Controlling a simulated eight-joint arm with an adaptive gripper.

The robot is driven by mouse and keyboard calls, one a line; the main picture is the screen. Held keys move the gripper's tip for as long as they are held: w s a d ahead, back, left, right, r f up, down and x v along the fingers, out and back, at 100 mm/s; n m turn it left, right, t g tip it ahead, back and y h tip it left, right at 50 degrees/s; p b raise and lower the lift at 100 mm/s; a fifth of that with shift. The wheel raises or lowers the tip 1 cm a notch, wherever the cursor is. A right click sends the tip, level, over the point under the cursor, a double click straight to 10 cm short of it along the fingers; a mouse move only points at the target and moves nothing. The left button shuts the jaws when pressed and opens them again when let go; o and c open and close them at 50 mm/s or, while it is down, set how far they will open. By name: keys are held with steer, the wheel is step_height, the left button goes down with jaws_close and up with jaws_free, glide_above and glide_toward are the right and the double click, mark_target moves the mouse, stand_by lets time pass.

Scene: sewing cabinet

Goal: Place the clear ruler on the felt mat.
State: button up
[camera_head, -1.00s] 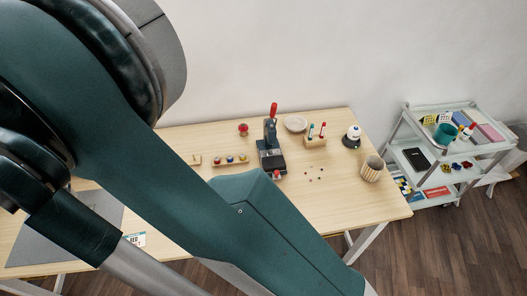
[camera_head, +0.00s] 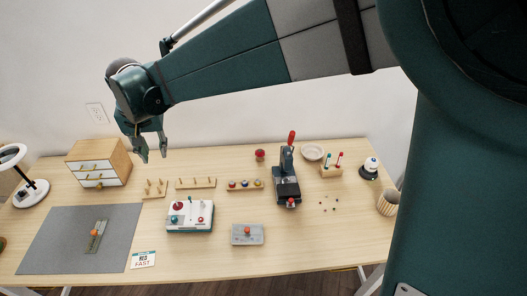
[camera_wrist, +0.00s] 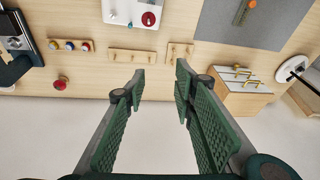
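The clear ruler (camera_head: 98,241), a greenish see-through strip with an orange knob, lies on the grey felt mat (camera_head: 55,232) at the front left of the table. The ruler (camera_wrist: 241,15) and mat (camera_wrist: 275,28) also show at the top of the wrist view. My gripper (camera_head: 154,152) is up in the air near the wall, behind the mat and right of the drawer box. In the wrist view my gripper (camera_wrist: 160,78) has its green fingers wide apart with nothing between them. It is well clear of the ruler.
A wooden drawer box (camera_head: 100,163) and a white lamp (camera_head: 32,192) stand at the left. Peg racks (camera_head: 195,183), a white control box (camera_head: 190,215), a grey plate with a knob (camera_head: 247,234) and a red-handled press (camera_head: 287,180) fill the middle. A card (camera_head: 143,260) lies at the mat's corner.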

steer(key=s+d+r+t, duration=0.1)
steer(key=s+d+r, duration=0.1)
steer(key=d, duration=0.8)
steer(key=s+d+r, duration=0.2)
steer(key=d, duration=0.8)
steer(key=s+d+r+t, duration=0.1)
steer(key=d+r, duration=0.2)
steer(key=d, duration=0.6)
steer(key=s+d+f+t, duration=0.1)
steer(key=s+d+f, duration=0.1)
steer(key=s+d, duration=0.6)
steer(key=s+d+f+m+t+h, duration=0.1)
steer(key=s+d+f, duration=0.2)
steer(key=s+d, duration=0.5)
steer(key=d, duration=0.5)
steer(key=shift+s+d+f+t, duration=0.15)
steer(key=shift+d+t, duration=0.15)
steer(key=shift+d, duration=0.1)
